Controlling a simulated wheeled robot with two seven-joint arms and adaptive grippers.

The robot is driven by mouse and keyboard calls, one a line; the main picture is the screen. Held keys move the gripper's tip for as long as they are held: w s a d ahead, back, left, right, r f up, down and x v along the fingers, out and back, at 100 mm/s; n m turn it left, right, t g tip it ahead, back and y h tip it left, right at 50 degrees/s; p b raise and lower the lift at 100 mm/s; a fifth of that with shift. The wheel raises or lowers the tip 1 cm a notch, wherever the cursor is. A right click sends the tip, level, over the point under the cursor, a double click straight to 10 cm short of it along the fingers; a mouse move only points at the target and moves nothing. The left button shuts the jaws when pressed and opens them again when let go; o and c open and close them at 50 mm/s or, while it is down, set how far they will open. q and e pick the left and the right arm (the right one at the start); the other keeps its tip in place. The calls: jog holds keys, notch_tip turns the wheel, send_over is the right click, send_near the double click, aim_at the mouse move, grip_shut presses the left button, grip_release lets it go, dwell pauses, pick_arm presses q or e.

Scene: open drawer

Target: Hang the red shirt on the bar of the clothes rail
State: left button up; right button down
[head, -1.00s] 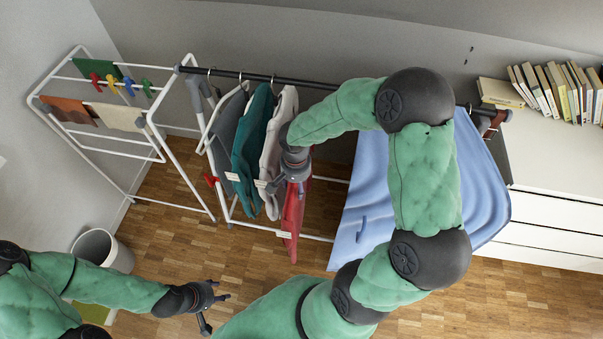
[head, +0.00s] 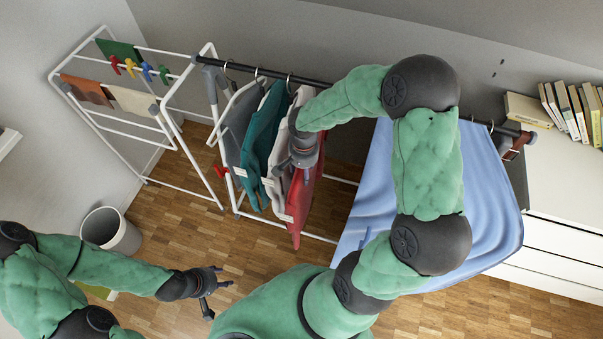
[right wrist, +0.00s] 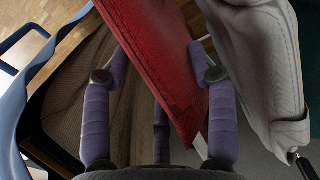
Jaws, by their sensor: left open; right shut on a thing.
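The red shirt (head: 300,211) hangs at the right end of the row of clothes on the clothes rail, beside a pale grey shirt (head: 277,150). My right gripper (head: 304,165) is shut on the red shirt, which also shows between its fingers in the right wrist view (right wrist: 160,55). The dark bar (head: 262,72) runs above the clothes. My right arm covers part of the bar and the red shirt's top, so I cannot tell whether its hanger is on the bar. My left gripper (head: 222,283) is open and empty, low over the floor.
Teal (head: 264,135) and dark grey (head: 240,120) shirts hang left of the pale one. A blue cloth (head: 470,210) hangs at the bar's right end. A white drying rack (head: 150,128) stands left, a bin (head: 125,238) below it. A white dresser (head: 570,180) stands right.

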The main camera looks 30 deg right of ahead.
jog(key=w+d+f, duration=0.2)
jog(key=w+d, duration=0.5)
jog(key=d, duration=0.2)
jog(key=shift+w+d+f+p, duration=0.25)
jog(key=shift+w+p, duration=0.05)
dwell(1.1)
dwell(0.4)
jog(key=shift+c, duration=1.4)
grip_release()
notch_tip(320, 180, up, 12)
